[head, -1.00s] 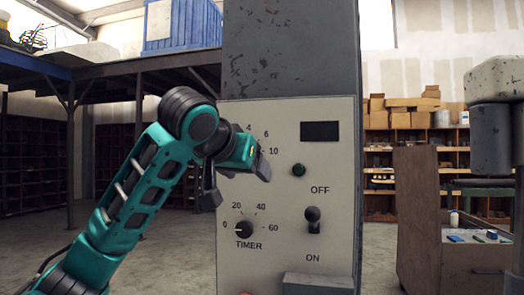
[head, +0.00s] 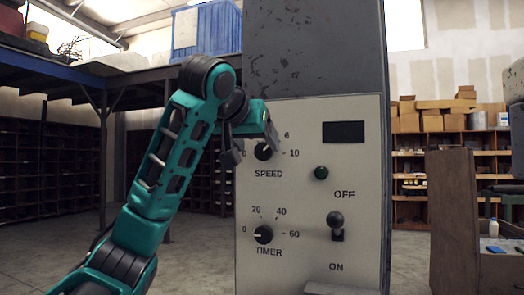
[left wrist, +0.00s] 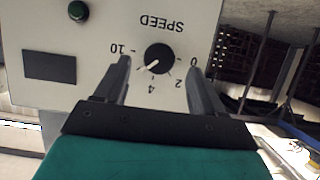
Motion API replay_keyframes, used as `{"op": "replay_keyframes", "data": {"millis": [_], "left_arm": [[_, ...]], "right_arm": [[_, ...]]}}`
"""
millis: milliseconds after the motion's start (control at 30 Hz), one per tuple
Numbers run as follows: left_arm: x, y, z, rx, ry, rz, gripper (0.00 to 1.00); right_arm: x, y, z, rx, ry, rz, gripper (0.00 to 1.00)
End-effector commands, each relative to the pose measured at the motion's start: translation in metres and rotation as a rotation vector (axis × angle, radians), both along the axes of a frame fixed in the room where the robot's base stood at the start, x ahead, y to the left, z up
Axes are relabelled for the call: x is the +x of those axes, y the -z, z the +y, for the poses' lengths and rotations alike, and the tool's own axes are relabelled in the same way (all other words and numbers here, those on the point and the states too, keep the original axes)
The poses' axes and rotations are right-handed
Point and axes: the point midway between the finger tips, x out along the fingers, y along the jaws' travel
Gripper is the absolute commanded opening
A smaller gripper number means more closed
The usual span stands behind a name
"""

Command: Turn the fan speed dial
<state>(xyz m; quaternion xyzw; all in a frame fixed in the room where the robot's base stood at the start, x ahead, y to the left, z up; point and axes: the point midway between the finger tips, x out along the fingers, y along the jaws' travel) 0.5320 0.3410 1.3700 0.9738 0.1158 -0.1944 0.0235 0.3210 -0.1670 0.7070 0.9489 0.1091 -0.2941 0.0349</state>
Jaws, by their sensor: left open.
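The fan speed dial (head: 263,151) is a round black knob labelled SPEED on the upper left of a pale control panel (head: 290,205). In the left wrist view the dial (left wrist: 158,58) appears upside down, with its white mark pointing to the lower left, between the 4 and the 10. My left gripper (head: 252,146) is in front of the dial, partly covering its scale. In the left wrist view the open left gripper (left wrist: 158,67) has one finger on each side of the dial in the picture. Contact cannot be told. My right gripper is not in view.
Below is the TIMER dial (head: 263,234). To the right are a dark display (head: 343,132), a green button (head: 321,172) and an ON/OFF lever (head: 336,225). A wooden cabinet (head: 452,215) stands at the right. Open floor lies left of the panel.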

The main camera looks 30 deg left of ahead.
Motion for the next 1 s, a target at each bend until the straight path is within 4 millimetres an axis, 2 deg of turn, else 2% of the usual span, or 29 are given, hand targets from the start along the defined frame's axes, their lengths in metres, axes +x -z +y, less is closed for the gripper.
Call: {"op": "replay_keyframes", "data": {"millis": [100,300,667,1000], "left_arm": [[0.019,0.008,0.005,0.0,-0.002,0.003,0.69],[0.036,0.015,0.009,0.0,-0.001,0.0,0.69],[0.039,0.017,0.009,0.0,0.0,-0.002,0.68],[0.039,0.016,0.009,0.0,0.0,-0.001,0.36]], "right_arm": [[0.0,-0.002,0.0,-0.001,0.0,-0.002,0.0],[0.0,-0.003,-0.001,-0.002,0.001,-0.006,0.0],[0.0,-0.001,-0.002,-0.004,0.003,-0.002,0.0],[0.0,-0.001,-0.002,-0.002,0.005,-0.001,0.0]]}}
